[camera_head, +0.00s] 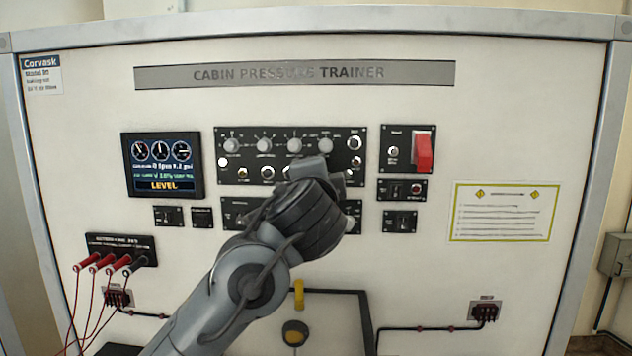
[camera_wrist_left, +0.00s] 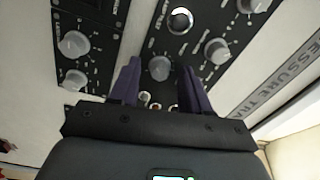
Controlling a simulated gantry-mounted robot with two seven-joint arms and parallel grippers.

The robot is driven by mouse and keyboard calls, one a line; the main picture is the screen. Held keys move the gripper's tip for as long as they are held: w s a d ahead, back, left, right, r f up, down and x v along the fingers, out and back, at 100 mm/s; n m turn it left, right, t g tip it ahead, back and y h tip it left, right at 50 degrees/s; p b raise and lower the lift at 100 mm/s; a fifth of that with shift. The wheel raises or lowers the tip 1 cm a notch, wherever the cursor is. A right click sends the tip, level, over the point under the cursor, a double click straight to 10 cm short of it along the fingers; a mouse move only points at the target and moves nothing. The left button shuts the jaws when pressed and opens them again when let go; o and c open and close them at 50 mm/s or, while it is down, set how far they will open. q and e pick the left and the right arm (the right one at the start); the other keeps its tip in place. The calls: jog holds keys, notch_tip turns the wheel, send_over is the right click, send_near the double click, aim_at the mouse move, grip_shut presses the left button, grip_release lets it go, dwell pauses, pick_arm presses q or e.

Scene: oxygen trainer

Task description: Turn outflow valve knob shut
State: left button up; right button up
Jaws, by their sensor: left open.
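My left gripper (camera_head: 318,172) is in front of the black knob panel (camera_head: 220,180) in the head view, with its fingertips hidden there. In the left wrist view its two dark fingers (camera_wrist_left: 160,68) are apart, one on each side of a grey knob (camera_wrist_left: 159,68). Contact with the knob cannot be told. Another grey knob (camera_wrist_left: 217,50) lies to its right. The head view shows a row of grey knobs, including the leftmost one (camera_head: 231,145) and the rightmost one (camera_head: 326,145). The labels are too small to tell which knob is the outflow valve. My right gripper is not in view.
A display reading LEVEL (camera_head: 162,166) is left of the knob panel. A red guarded switch (camera_head: 423,152) is to the right. Red-handled leads (camera_head: 88,262) hang at lower left. A yellow handle (camera_head: 298,293) sits below my arm. Two more knobs (camera_wrist_left: 74,44) show on a neighbouring panel.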

pick_arm(q)
jog(key=s+b, duration=0.2)
jog(key=s, duration=0.8)
jog(key=shift+s+a+f, duration=0.2)
jog(key=shift+s+a, duration=0.1)
jog(key=shift+s, duration=0.05)
jog(key=shift+s, duration=0.1)
